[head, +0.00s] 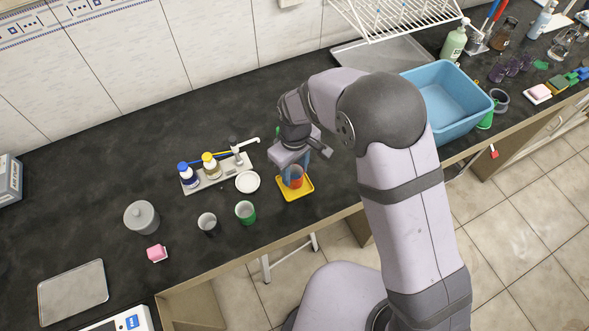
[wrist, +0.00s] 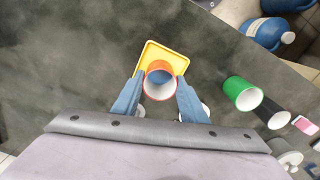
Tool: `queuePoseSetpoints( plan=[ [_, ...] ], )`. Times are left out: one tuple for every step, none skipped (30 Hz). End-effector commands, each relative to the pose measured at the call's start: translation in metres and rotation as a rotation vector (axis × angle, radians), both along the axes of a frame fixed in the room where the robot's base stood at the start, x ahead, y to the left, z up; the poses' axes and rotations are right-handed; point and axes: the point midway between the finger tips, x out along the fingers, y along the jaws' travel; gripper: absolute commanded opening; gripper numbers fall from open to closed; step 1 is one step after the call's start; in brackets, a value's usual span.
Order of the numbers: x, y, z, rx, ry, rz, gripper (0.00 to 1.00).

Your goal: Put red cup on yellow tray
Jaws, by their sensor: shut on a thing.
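The red cup (head: 295,183) is between the fingers of my gripper (head: 296,169), which is shut on it. In the wrist view the red cup (wrist: 159,80) shows its white inside, with the blue fingers of my gripper (wrist: 157,92) on both sides. The yellow tray (head: 303,193) lies on the dark counter under the cup. The yellow tray (wrist: 152,50) also shows in the wrist view, beyond the cup and partly hidden by it. The cup is over the tray in the head view; I cannot tell whether its base touches it.
A green cup (head: 245,212) and a dark cup (head: 207,224) stand to the left. A white dish (head: 248,182) and a rack with bottles (head: 218,172) are near the tray. A blue basin (head: 447,101) stands to the right. The counter's front edge is close.

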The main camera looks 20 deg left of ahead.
Motion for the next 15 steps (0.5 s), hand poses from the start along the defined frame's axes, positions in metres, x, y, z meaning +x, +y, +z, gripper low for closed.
queuePoseSetpoints(
  plan=[
    [0.0,0.0001,0.0001,0.0,0.0,0.0,0.22],
    [0.0,0.0001,0.0001,0.0,0.0,0.0,0.22],
    [0.0,0.0001,0.0001,0.0,0.0,0.0,0.22],
    [0.0,0.0001,0.0,0.0,0.0,0.0,0.22],
    [0.0,0.0001,-0.0002,0.0,0.0,0.0,0.22],
    [0.0,0.0,-0.0004,0.0,0.0,0.0,0.22],
    [0.0,0.0,-0.0007,0.0,0.0,0.0,0.22],
    [0.0,0.0,-0.001,0.0,0.0,0.0,0.22],
    [0.0,0.0,-0.0016,0.0,0.0,0.0,0.22],
    [0.0,0.0,-0.0021,0.0,0.0,0.0,0.22],
    [0.0,0.0,-0.0026,0.0,0.0,0.0,0.22],
    [0.0,0.0,-0.0034,0.0,0.0,0.0,0.22],
    [0.0,0.0,-0.004,0.0,0.0,0.0,0.22],
    [0.0,0.0,-0.0047,0.0,0.0,0.0,0.22],
    [0.0,0.0,-0.0056,0.0,0.0,0.0,0.22]
  ],
)
